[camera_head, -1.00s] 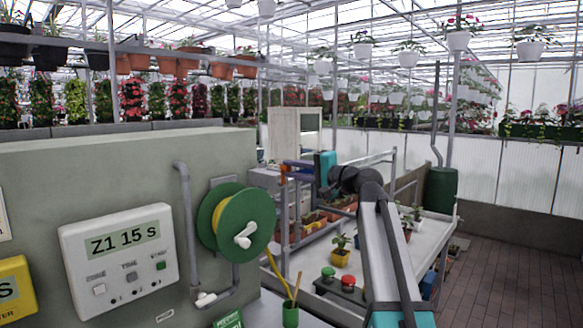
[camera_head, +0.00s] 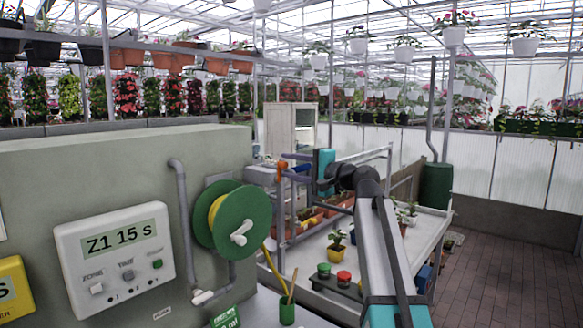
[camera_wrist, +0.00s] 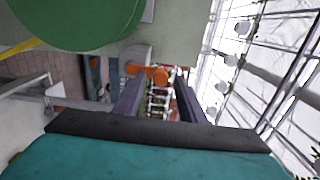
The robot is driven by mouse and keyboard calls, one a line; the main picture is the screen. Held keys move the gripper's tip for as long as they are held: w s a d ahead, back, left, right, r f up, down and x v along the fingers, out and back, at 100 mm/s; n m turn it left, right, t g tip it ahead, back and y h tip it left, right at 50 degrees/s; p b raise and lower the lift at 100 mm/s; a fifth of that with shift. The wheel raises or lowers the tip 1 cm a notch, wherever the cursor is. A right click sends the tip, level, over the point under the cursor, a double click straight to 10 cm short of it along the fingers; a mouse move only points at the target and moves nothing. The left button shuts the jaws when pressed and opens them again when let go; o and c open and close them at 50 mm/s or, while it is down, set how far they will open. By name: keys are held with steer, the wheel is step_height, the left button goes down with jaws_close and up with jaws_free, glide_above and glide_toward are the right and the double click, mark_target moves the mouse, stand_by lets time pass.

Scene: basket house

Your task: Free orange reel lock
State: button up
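The hose reel (camera_head: 232,220) is a green disc with yellow hose and a white crank, mounted on the wall at centre left. Its green disc also fills the upper left of the wrist view (camera_wrist: 75,18). A small orange knob-like piece (camera_head: 283,166) shows right of the reel, by my fingertips. It also shows in the wrist view (camera_wrist: 158,75), at the tip of the left finger and partly hidden by it. I cannot tell what it is fixed to or whether it is touched. My gripper (camera_wrist: 163,95) is open, with its two dark fingers apart and nothing clearly held.
A control panel (camera_head: 115,255) reading Z1 15 s and a grey pipe (camera_head: 182,205) are on the wall left of the reel. Potted plants and green and red buttons (camera_head: 343,278) stand on the bench below my arm. The brick floor at right is clear.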

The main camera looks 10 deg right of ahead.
steer(key=shift+s, duration=0.1)
steer(key=b+v, duration=0.3)
steer(key=v, duration=1)
steer(key=shift+s+d, duration=0.25)
steer(key=shift+s, duration=0.05)
steer(key=shift+s, duration=0.1)
